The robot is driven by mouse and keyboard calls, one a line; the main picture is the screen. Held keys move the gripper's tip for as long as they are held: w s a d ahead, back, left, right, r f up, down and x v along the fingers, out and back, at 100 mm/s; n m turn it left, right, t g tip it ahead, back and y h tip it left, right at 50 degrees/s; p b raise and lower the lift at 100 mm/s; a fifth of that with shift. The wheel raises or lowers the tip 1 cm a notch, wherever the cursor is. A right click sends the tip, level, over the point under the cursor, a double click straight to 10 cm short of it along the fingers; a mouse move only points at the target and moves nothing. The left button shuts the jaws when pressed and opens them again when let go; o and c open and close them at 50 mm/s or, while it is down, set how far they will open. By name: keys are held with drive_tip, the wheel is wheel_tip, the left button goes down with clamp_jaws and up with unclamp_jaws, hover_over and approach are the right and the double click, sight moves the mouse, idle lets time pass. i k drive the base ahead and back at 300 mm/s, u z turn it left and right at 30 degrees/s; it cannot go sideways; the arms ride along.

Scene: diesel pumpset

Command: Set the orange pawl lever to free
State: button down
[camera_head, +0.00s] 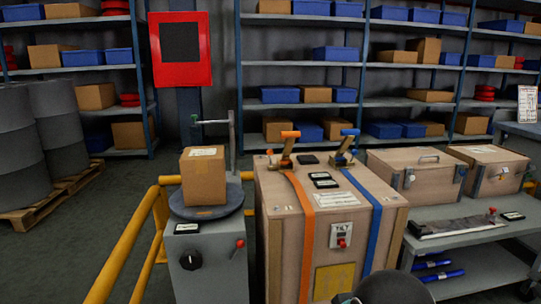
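A wooden crate (335,215) stands at the centre with an orange strap (306,235) and a blue strap (375,225) over its top and front. A brown ratchet with an orange-topped handle (290,134) stands upright on the orange strap. A small orange piece (269,153) shows at its left; it may be the pawl lever, but its setting is too small to tell. A similar ratchet with a blue-topped handle (350,132) sits on the blue strap. My gripper is not clearly visible; a dark rounded part, probably of my arm, shows at the bottom edge, below the crate front.
Left of the crate, a grey cabinet (212,268) bears a round plate with a cardboard box (204,176). A yellow rail (125,245) runs beside it. Right, a grey bench (470,238) holds two wooden cases (415,177). Shelves stand behind. Dark floor is open at left.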

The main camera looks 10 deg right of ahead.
sight(269, 152)
drive_tip(key=i, duration=1.1)
drive_tip(key=u, duration=0.5)
